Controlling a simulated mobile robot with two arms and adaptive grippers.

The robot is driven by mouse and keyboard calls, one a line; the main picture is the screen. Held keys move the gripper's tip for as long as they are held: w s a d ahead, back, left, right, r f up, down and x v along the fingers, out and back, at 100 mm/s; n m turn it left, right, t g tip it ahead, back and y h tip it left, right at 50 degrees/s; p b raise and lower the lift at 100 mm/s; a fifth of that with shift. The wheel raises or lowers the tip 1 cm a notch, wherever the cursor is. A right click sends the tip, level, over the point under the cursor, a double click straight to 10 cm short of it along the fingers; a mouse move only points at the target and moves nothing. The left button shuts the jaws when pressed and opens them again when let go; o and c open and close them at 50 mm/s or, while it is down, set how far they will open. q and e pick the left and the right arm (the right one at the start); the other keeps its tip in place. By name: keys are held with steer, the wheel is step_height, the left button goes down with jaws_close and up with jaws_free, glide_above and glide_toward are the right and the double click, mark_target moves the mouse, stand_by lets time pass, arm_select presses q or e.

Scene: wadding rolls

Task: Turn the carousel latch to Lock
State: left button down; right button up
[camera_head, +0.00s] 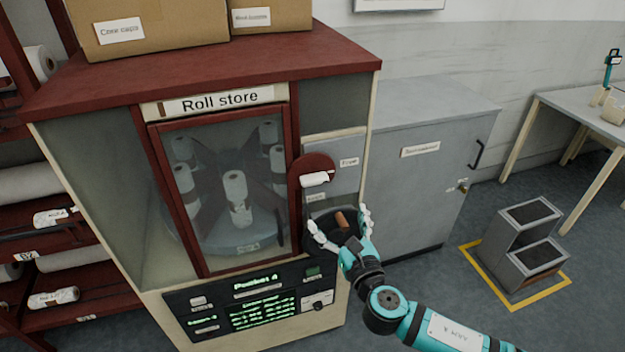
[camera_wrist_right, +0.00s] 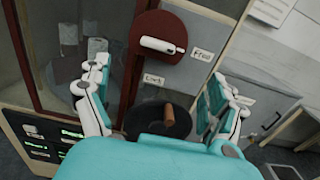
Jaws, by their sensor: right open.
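The carousel latch is a white bar handle (camera_head: 316,179) on a dark red rounded plate (camera_head: 313,165), right of the Roll store's glass door. The handle lies roughly level, its right end towards the "Free" label (camera_head: 349,162); the "Lock" label (camera_head: 315,197) is below it. The handle also shows in the right wrist view (camera_wrist_right: 162,46), above and beyond my fingers. My right gripper (camera_head: 341,228) is open and empty, below the latch, in front of a black round wheel with a brown peg (camera_wrist_right: 168,116). My left gripper is out of view.
The glass door (camera_head: 220,180) shows several white rolls on the carousel inside. A control panel (camera_head: 258,303) with green text is below. A grey cabinet (camera_head: 420,170) stands right of the store. A grey step stool (camera_head: 520,240) stands on the floor at right.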

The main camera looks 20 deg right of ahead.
mark_target(316, 183)
steer(key=w, duration=0.4)
steer(key=w+p, duration=0.1)
steer(key=w, duration=0.4)
steer(key=w+a+p, duration=0.1)
steer(key=w, duration=0.4)
steer(key=shift+w, duration=0.1)
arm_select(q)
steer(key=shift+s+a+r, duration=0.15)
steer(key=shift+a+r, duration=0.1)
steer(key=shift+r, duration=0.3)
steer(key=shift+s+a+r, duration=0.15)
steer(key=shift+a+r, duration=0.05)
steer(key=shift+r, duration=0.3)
arm_select(e)
steer(key=shift+d, duration=0.1)
steer(key=c, duration=1.2)
